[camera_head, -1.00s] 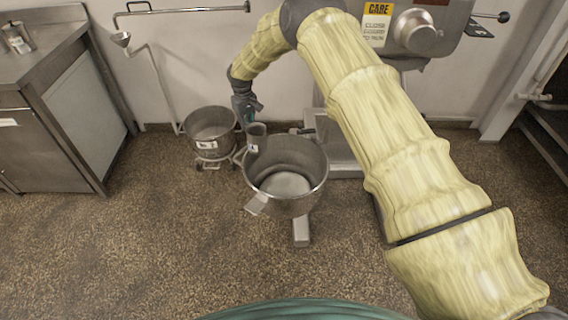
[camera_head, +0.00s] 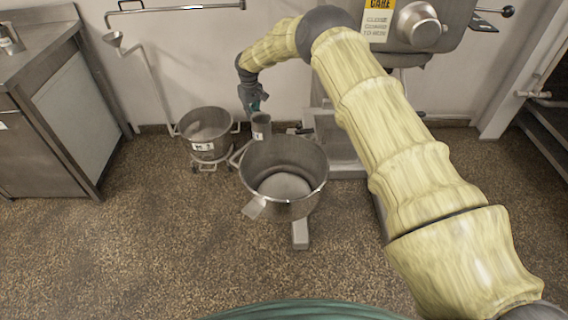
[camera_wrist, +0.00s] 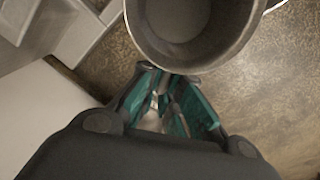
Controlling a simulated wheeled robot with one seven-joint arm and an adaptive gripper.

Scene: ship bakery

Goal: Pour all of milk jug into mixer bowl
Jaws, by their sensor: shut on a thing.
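The milk jug (camera_head: 261,127) is a small grey metal vessel, roughly upright. It shows just past the far rim of the mixer bowl. The mixer bowl (camera_head: 288,208) is large, open and steel, standing in front of the mixer; its inside looks grey and empty. My gripper (camera_head: 256,107) is shut on the jug from behind and above. In the wrist view my gripper's teal fingers (camera_wrist: 170,100) point at a round metal vessel (camera_wrist: 240,48); I cannot tell there if it is the jug or the bowl. The jug's contents are not visible.
A second steel bowl (camera_head: 208,150) with a label stands left of the mixer bowl. The mixer (camera_head: 455,35) and its base (camera_head: 345,155) stand at the back right. A steel cabinet (camera_head: 60,135) is at the left. The speckled floor (camera_head: 130,250) in front is clear.

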